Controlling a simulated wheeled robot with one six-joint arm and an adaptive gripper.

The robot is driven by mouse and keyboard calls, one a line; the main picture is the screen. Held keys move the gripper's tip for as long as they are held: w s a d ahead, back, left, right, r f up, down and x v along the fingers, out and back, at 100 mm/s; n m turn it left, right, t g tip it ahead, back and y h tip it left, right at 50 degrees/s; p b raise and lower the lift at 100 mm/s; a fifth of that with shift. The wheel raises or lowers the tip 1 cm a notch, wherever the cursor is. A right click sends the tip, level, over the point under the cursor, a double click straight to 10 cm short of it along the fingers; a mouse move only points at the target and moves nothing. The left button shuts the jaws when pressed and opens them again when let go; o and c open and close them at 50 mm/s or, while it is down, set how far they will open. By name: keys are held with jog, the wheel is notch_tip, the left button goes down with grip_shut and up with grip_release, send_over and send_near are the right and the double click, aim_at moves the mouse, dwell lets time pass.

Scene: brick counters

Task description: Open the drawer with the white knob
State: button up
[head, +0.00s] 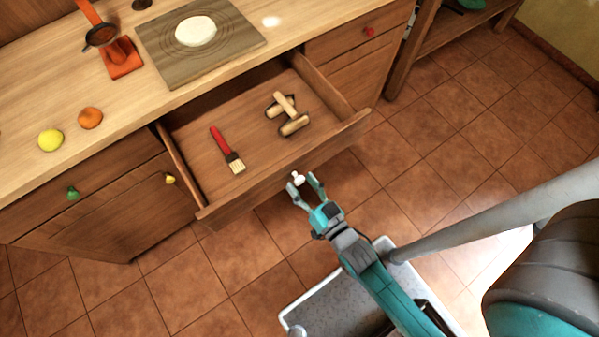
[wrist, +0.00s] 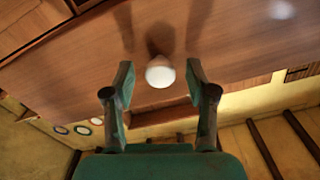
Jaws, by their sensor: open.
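The drawer with the white knob (head: 205,172) stands pulled out from the counter. A red-handled brush (head: 228,150) and a wooden tool with rounded ends (head: 288,113) lie in it. The white knob (head: 298,178) is on its front panel and also shows in the wrist view (wrist: 160,74). My gripper (head: 307,184) is open in front of the panel, and it also shows in the wrist view (wrist: 160,82). Its fingers stand on both sides of the knob, with visible gaps in the wrist view. I cannot tell how far the fingertips reach past the knob.
Drawers with a green knob (head: 72,193) and a red knob (head: 369,31) are shut, as is the cabinet with the yellow knob (head: 170,179). A lemon (head: 50,140), an orange (head: 90,118) and a board with dough (head: 160,62) are on the countertop. Tiled floor on the right is clear.

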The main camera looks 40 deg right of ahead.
jog(key=s, duration=1)
dwell(0.3)
